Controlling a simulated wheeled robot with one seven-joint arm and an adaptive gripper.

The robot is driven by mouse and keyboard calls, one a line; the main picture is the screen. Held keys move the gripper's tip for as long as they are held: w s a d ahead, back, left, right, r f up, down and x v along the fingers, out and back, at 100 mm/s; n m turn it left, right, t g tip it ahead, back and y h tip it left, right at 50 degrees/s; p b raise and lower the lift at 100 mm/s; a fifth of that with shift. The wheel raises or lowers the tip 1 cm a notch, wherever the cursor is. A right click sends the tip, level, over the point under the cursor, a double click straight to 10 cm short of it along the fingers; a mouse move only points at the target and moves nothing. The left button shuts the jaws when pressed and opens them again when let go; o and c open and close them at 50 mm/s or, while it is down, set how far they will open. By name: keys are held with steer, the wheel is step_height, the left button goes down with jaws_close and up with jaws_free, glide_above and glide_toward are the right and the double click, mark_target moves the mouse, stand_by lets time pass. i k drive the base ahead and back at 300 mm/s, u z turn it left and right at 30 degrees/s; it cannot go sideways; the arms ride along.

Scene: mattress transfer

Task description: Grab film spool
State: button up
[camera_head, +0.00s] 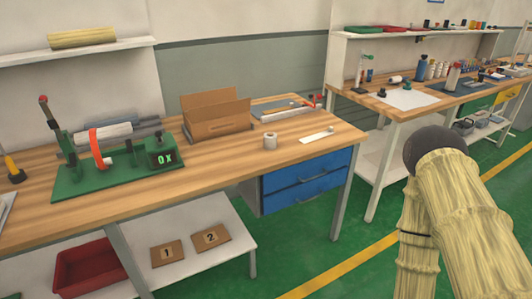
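A small whitish roll (270,142) stands upright on the near wooden workbench (215,172), in front of an open cardboard box. It looks like a spool, but I cannot tell for sure that it is the film spool. A larger white roll (117,129) lies across a green machine (120,175) at the left of the same bench, with an orange ring around it. A yellowish roll (82,37) lies on the wall shelf above. My arm, in a pale fabric cover, is bent at the right of the picture, well apart from these rolls. My gripper is not visible.
The cardboard box (217,127) and a grey flat device (285,110) stand at the bench's back. A white strip (316,137) lies near its right end. Blue drawers (305,180) and a lower shelf with a red bin (90,272) are below. Green floor is open in front.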

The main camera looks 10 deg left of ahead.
mark_target(270, 139)
steer(key=u, duration=0.45)
steer(key=i, duration=0.6)
steer(key=u, duration=0.55)
